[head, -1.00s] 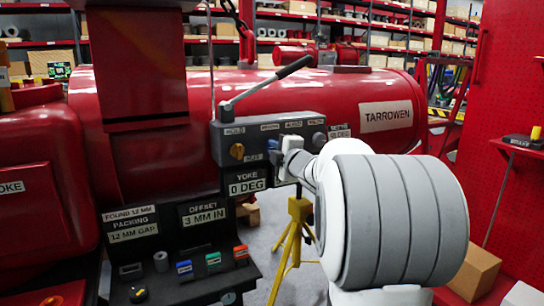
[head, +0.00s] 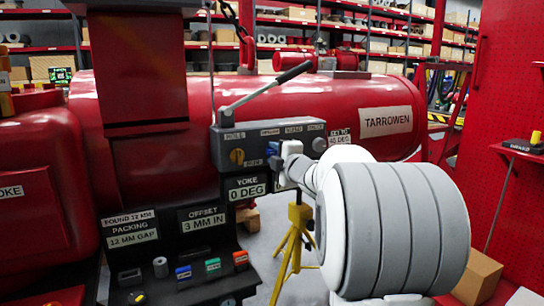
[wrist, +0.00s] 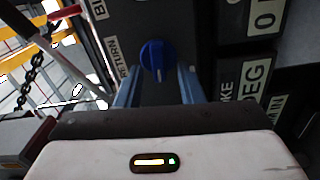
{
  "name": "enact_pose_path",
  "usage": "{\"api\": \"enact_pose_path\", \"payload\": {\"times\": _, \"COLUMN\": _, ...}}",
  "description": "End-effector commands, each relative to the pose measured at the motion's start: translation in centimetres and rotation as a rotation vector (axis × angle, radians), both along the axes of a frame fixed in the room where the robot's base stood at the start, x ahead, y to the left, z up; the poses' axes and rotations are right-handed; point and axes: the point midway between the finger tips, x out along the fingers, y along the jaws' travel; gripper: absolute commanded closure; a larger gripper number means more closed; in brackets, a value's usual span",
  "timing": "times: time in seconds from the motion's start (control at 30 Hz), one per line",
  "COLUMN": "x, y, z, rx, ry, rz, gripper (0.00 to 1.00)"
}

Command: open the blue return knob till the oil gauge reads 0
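The blue return knob (wrist: 155,55) is on the dark panel in the wrist view, beside a RETURN label. A pointer ridge shows on its face. My gripper (wrist: 158,75) is open, with one blue-grey finger on each side of the knob's near edge. I cannot tell whether either finger touches it. In the head view my gripper (head: 276,160) is at the control panel (head: 226,140), and my wrist and arm cover part of the panel's right side. I cannot make out an oil gauge or its reading in either view.
A lever with a black handle (head: 293,73) rises from the panel above my gripper. An orange-brown knob (head: 237,157) is to the left. A yellow tripod (head: 295,240) stands below. A ledge with small coloured blocks (head: 213,265) is at lower left.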

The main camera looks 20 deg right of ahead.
Motion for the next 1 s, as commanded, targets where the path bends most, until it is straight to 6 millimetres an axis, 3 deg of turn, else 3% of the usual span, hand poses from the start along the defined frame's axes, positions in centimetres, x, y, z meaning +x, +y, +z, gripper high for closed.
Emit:
{"api": "enact_pose_path", "payload": {"times": 0.17, "x": -0.8, "y": -0.1, "z": 0.2, "rx": 0.0, "ry": -0.001, "rz": -0.002, "gripper": 0.65}}
{"api": "enact_pose_path", "payload": {"times": 0.6, "x": -7.3, "y": -0.3, "z": 0.1, "rx": 0.0, "ry": 0.0, "rz": -0.002, "gripper": 0.65}}
{"api": "enact_pose_path", "payload": {"times": 1.0, "x": -7.8, "y": -0.3, "z": 0.0, "rx": 0.0, "ry": 0.0, "rz": 0.0, "gripper": 0.65}}
